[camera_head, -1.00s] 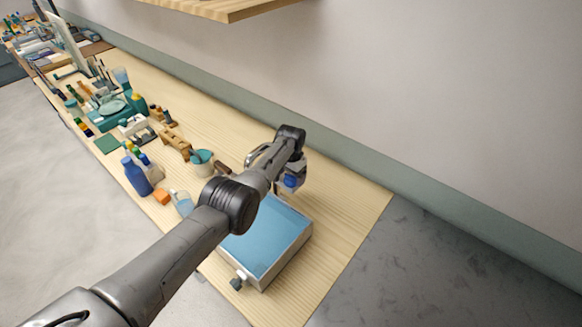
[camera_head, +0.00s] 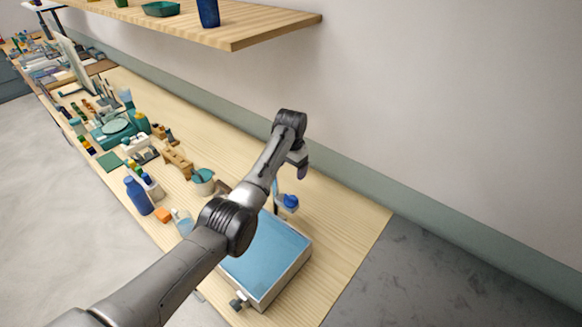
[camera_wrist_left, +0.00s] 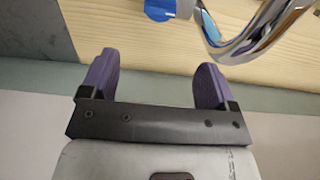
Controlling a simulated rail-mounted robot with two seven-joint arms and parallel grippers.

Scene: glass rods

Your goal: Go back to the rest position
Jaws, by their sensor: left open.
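My left gripper (camera_head: 301,168) is raised above the far side of the bench, over the chrome tap with a blue knob (camera_head: 289,201). In the left wrist view my left gripper (camera_wrist_left: 157,60) has its two purple fingers wide apart with nothing between them. The tap's chrome spout (camera_wrist_left: 245,42) and blue knob (camera_wrist_left: 160,8) lie beyond the fingertips, apart from them. A basin with a blue surface (camera_head: 265,250) sits below my forearm, which hides part of it and of the tap. My right gripper is not in view.
A wooden shelf (camera_head: 255,35) with a green dish and a blue vessel hangs on the wall. A blue bottle (camera_head: 138,196), an orange block (camera_head: 163,215) and a teal-topped pot (camera_head: 202,182) stand left of my arm. The bench (camera_head: 345,222) is clear at its right end.

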